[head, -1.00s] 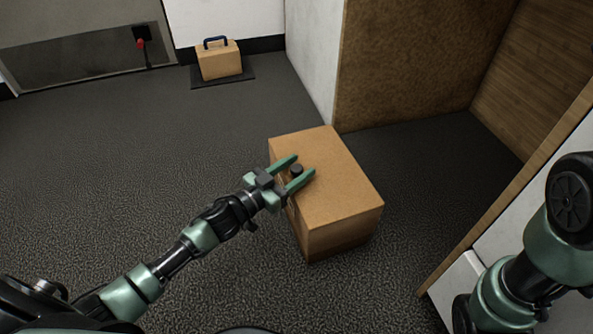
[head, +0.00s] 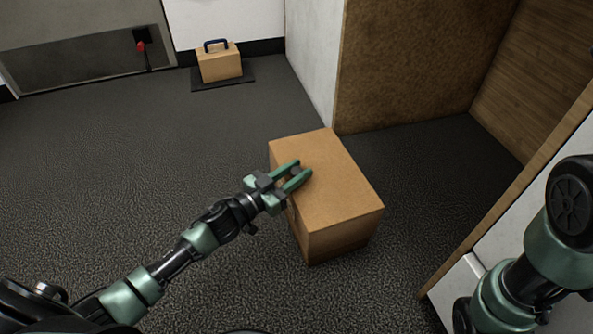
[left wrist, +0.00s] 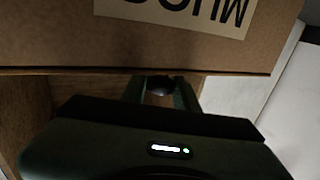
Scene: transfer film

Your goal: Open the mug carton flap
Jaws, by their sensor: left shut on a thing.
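The mug carton (head: 340,195) is a closed brown box on the dark floor, its top flap lying flat. A small dark knob (head: 297,172) sits on the top near the left edge. My left gripper (head: 298,173) is shut on the knob, with one green finger on each side of it. In the left wrist view the knob (left wrist: 160,88) shows between the fingers, beside the carton (left wrist: 60,40) with its pale printed label (left wrist: 185,10). My right arm is at the right edge of the head view; its gripper is not in view.
A smaller box with a dark blue handle (head: 219,64) stands on a dark mat (head: 222,84) by the far wall. A brown panel (head: 420,65) and a wood-edged white unit (head: 510,215) stand at the right. The floor left of the carton is clear.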

